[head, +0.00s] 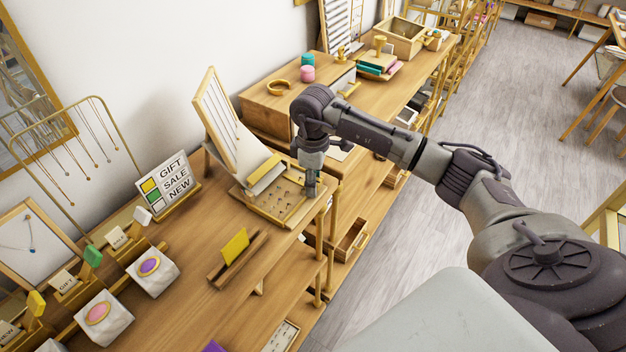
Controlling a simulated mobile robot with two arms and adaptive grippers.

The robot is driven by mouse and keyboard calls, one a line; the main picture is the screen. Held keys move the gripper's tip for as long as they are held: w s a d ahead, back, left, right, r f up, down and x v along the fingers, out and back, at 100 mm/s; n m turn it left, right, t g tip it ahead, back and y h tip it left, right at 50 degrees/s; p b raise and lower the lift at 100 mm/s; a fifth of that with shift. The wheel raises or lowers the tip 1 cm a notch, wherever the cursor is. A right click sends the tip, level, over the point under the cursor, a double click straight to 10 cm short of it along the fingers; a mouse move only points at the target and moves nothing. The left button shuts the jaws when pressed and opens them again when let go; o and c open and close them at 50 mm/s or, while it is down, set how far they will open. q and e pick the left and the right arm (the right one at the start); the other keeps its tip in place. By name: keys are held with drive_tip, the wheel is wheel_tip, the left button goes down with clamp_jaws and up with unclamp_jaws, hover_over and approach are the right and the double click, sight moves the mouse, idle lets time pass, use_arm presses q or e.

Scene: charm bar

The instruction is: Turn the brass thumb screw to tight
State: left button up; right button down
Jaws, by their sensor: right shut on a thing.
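My right gripper (312,186) reaches down from the upper right to the right edge of a wooden display stand. Its fingers are shut at the stand's base (262,207), on what appears to be the brass thumb screw. The screw is small and mostly hidden by the fingers, so its turn position cannot be told. The stand has a tilted white panel (222,122) with hanging chains, a yellow strip (265,172) and a base panel with several small holes or pegs. My left gripper is not in view.
A card holder with a yellow card (235,246) stands in front of the stand. A gift sale sign (168,183) is to the left. A wooden box (280,105) with a brass ring is behind. Bare tabletop (190,262) lies at front left; open floor lies right.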

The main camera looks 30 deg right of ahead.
drive_tip(key=shift+m, duration=0.6)
drive_tip(key=c, duration=0.8)
unclamp_jaws()
wheel_tip(320, 180, up, 8)
drive_tip(key=shift+f, duration=0.2)
